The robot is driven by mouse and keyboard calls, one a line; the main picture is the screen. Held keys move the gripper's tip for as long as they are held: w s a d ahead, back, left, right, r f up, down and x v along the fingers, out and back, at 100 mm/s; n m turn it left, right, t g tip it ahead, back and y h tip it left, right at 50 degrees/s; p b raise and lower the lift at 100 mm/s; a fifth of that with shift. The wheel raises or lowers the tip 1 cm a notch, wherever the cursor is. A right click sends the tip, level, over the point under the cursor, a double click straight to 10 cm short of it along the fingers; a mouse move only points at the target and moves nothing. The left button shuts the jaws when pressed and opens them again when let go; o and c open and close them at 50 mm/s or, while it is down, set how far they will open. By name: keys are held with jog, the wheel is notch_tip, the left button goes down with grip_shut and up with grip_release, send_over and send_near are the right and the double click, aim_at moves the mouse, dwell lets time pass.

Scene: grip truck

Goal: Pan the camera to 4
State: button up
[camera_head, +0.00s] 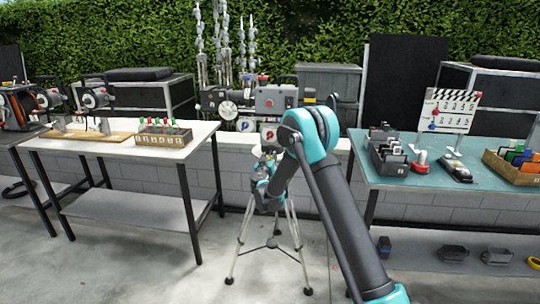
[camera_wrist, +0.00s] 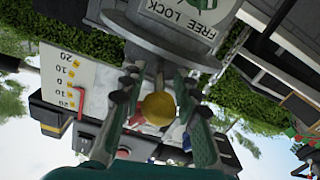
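The film camera (camera_head: 270,98), a grey box body with a red knob on top, stands on a silver tripod (camera_head: 290,225) at the middle of the head view. My gripper (camera_head: 264,190) is low at the tripod head, partly hidden by my arm. In the wrist view its two fingers (camera_wrist: 157,85) stand apart, one on each side of a round yellow knob (camera_wrist: 159,108). I cannot tell whether they touch it. A grey round housing with a FREE LOCK label (camera_wrist: 185,18) is just above the knob. A white number scale (camera_wrist: 72,78) with a red pointer (camera_wrist: 82,101) shows at left.
A white-topped table (camera_head: 120,145) with a rack of coloured-handled tools (camera_head: 165,133) stands at left. A teal-topped table (camera_head: 430,180) at right carries a clapperboard (camera_head: 449,110), bins and small tools. A low brick wall and hedge are behind.

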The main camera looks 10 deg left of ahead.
aim_at(270, 153)
jog(key=shift+w+d, duration=0.1)
jog(key=shift+w, duration=1.45)
grip_shut()
